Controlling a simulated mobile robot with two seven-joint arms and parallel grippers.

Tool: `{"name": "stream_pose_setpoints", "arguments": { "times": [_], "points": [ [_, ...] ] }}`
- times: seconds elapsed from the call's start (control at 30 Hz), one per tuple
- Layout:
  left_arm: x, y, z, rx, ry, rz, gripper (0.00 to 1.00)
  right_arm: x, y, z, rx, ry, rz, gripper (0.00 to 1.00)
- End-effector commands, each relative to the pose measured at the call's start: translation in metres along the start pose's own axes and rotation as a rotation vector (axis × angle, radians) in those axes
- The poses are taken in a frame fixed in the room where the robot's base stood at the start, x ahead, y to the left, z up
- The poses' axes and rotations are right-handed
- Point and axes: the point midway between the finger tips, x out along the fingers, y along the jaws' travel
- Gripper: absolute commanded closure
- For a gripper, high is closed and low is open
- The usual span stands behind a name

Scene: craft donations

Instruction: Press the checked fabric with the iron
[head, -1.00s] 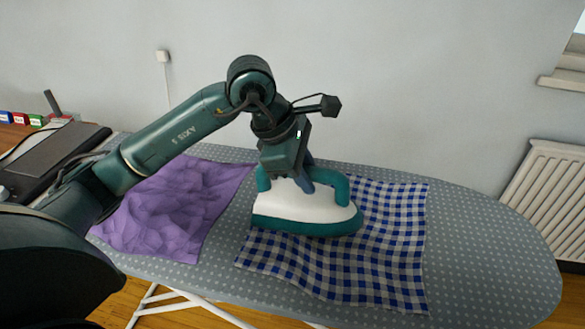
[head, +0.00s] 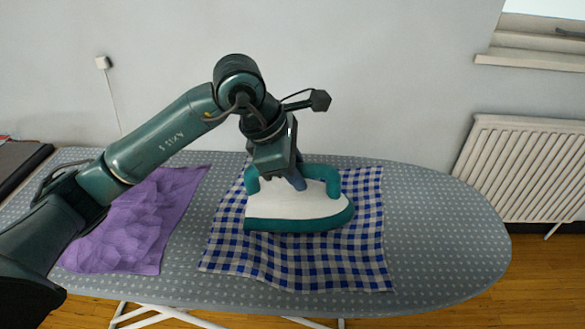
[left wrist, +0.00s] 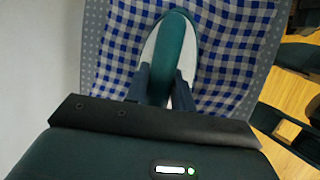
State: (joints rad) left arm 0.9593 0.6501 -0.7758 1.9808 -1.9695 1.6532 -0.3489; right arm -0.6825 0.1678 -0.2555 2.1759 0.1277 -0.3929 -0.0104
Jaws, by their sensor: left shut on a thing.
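The blue-and-white checked fabric (head: 345,262) lies on the grey dotted ironing board (head: 440,240), slightly wavy along its front edge. The iron (head: 295,210), white with a teal base and handle, rests flat on the fabric, its tip toward the right. My left gripper (head: 296,180) is shut on the iron's teal handle from above. In the left wrist view the handle (left wrist: 175,50) runs between the two fingers, with the checked fabric (left wrist: 228,40) on both sides. The iron hides the fabric under it. My right gripper is not in view.
A crumpled purple cloth (head: 135,225) lies on the board left of the checked fabric. The right end of the board is clear. A white radiator (head: 525,165) stands by the wall behind the board's right end.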

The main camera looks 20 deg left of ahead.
Motion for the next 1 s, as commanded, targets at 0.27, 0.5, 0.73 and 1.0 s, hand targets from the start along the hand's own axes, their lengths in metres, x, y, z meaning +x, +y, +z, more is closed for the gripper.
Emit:
{"name": "stream_pose_setpoints", "arguments": {
  "times": [0.27, 0.5, 0.73, 1.0],
  "points": [
    [0.005, -0.001, 0.009, 0.000, 0.001, -0.005, 1.00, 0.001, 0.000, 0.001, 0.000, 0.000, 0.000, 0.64],
    [0.013, -0.001, 0.028, 0.001, 0.001, -0.005, 1.00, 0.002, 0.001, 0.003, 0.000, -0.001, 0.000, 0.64],
    [0.021, -0.001, 0.046, 0.001, 0.001, -0.005, 1.00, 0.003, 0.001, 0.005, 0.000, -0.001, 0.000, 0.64],
    [0.030, -0.001, 0.067, 0.002, 0.001, -0.004, 1.00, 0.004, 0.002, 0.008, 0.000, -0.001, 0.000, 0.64]
  ]
}}
